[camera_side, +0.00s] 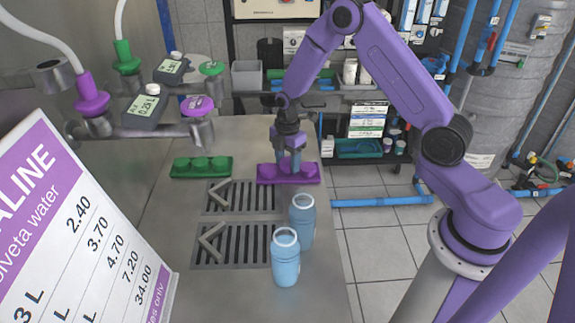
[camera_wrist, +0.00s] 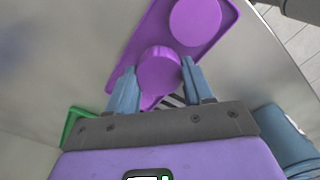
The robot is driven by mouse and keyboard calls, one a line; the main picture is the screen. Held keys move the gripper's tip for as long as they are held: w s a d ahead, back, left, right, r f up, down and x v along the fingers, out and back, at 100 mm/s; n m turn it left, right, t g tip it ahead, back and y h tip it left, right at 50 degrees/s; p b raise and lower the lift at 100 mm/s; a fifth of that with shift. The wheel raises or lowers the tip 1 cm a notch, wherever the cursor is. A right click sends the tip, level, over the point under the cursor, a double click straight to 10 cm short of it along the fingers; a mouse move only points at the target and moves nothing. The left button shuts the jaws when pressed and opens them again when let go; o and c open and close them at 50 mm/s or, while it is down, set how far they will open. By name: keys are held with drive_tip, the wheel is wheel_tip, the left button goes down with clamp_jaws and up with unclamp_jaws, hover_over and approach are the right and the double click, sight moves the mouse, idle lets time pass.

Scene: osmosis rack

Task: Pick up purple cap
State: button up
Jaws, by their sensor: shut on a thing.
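Purple caps stand on a purple tray (camera_side: 312,172) near the far right edge of the table. In the wrist view one purple cap (camera_wrist: 159,74) sits between the two blue fingers of my gripper (camera_wrist: 158,80). The fingers are shut on its sides. Another purple cap (camera_wrist: 195,20) stands farther along the same tray (camera_wrist: 231,14). In the side view my gripper (camera_side: 288,163) points down at the tray, and the held cap is hard to make out behind the fingers. I cannot tell whether the held cap is clear of the tray.
A green tray of green caps (camera_side: 201,166) lies left of the purple tray. Two blue bottles (camera_side: 285,262) (camera_side: 302,226) stand near the right table edge, beside slotted drain grates (camera_side: 234,246). Taps and a price sign (camera_side: 75,235) are at the left.

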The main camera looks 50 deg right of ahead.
drive_tip(key=s+a+r, duration=0.1)
drive_tip(key=s+r, duration=1)
drive_tip(key=s, duration=0.3)
wheel_tip(320, 180, up, 9)
drive_tip(key=n, duration=0.6)
hover_over(303, 195)
drive_tip(key=shift+f, duration=2.7)
drive_tip(key=shift+f, duration=0.7)
drive_tip(key=o, duration=0.4)
drive_tip(key=c, duration=0.4)
